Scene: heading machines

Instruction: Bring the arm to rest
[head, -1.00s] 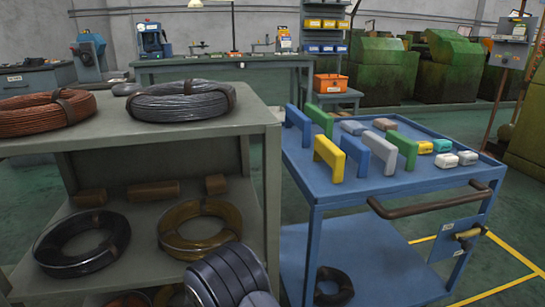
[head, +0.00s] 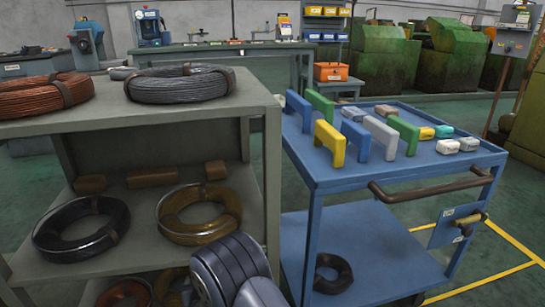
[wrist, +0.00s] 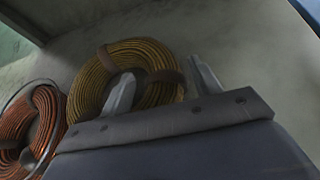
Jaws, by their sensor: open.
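My gripper (wrist: 160,80) shows in the wrist view with its two grey fingers spread apart. Nothing is seen held between them. Beyond the fingers lies a yellow-brown wire coil (wrist: 150,60) with a brown band, and the fingers overlap it in the picture. I cannot tell whether they touch it. An orange-red coil (wrist: 38,118) lies to its left. In the head view, my dark arm shows at the bottom centre, in front of the shelf's right side. The gripper itself is hidden there.
A grey shelf rack (head: 258,125) holds a copper coil (head: 40,97), a steel coil (head: 180,88) and more coils below. A blue trolley (head: 340,180) with several coloured blocks stands close on the right. Green machines (head: 390,70) stand behind.

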